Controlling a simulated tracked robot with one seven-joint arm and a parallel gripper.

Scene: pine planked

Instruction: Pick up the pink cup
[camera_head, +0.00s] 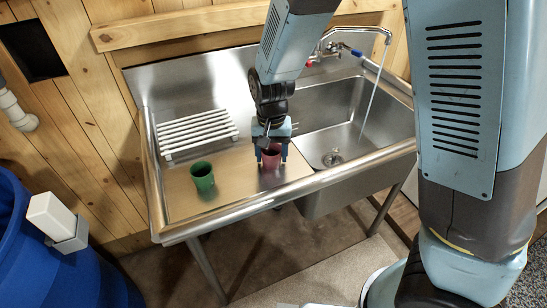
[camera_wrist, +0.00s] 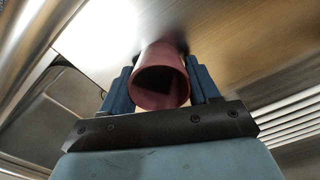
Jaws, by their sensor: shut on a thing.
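The pink cup (camera_head: 271,157) is at the right part of the steel drainboard, beside the sink basin. My gripper (camera_head: 270,152) points down over it, with one finger on each side of the cup. In the wrist view the cup (camera_wrist: 160,82) sits between the two blue fingers (camera_wrist: 160,88), its open mouth facing the camera. The fingers are shut on its sides. I cannot tell whether the cup's base touches the drainboard.
A green cup (camera_head: 202,177) stands on the drainboard to the left. A white slatted rack (camera_head: 196,132) lies behind it. The sink basin (camera_head: 345,125) with a running faucet (camera_head: 358,31) is to the right. A blue barrel (camera_head: 50,250) stands at the lower left.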

